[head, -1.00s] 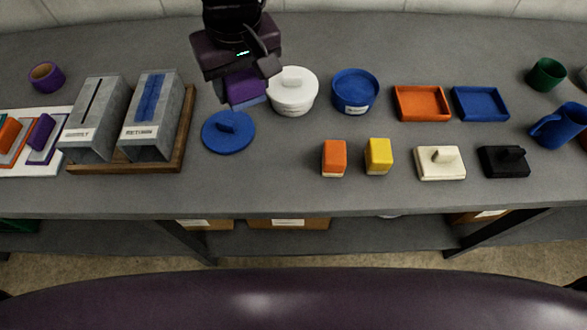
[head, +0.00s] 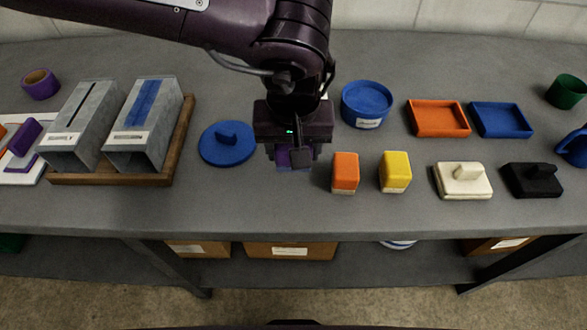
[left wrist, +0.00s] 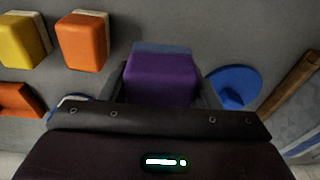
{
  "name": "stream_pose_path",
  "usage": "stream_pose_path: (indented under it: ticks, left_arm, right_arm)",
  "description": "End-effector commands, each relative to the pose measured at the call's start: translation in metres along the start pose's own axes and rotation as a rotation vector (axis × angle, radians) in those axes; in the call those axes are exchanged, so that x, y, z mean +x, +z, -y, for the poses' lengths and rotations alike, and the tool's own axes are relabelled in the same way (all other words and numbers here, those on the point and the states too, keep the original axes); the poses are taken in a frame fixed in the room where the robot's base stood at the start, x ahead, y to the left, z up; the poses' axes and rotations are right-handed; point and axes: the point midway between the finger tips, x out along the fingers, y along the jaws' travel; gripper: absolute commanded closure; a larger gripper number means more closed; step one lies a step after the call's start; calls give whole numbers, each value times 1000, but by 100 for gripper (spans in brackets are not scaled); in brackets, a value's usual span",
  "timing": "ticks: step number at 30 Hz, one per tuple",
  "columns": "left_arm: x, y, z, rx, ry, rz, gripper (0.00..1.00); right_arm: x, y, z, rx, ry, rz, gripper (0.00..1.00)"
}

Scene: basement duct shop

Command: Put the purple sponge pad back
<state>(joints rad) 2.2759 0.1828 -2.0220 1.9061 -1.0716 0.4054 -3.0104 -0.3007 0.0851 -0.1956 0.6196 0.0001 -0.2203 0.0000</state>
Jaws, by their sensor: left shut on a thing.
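My left gripper (head: 293,160) is shut on the purple sponge pad (left wrist: 162,80), a purple block with a blue-grey layer at its far end. It holds the pad above the bench, left of the orange sponge pad (head: 345,170). In the head view the gripper hides most of the purple pad. The yellow sponge pad (head: 395,168) stands right of the orange one. Both have pale lower layers and also show in the left wrist view, orange (left wrist: 82,42) and yellow (left wrist: 22,42). My right gripper is not in view.
A blue lid (head: 228,150) lies left of the gripper. Two grey sheet-metal chutes stand in a wooden tray (head: 186,135). A blue pot (head: 366,107), orange tray (head: 438,132) and blue tray (head: 500,133) are to the right. My arm hides the white pot. Cream (head: 463,190) and black blocks (head: 531,190) sit at front right.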

Motion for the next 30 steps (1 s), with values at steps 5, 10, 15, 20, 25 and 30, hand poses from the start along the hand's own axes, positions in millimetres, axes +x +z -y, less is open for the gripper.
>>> stream_pose_path:
  ticks: [5, 10, 15, 20, 25, 30]
  left_arm:
    - [18, 3, 0, 0, 1, 0, 62]
    - [33, 6, 0, 0, 0, 2, 62]
    - [55, 8, 0, -1, 0, 1, 62]
    - [56, 8, 0, -1, 1, -2, 62]
    - [59, 9, 0, -1, 1, -2, 62]
    - [60, 9, 0, -1, 1, -1, 32]
  right_arm:
    - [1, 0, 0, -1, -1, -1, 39]
    - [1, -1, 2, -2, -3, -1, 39]
    - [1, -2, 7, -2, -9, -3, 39]
    - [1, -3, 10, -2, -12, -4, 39]
    - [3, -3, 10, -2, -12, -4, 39]
    - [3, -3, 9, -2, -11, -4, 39]
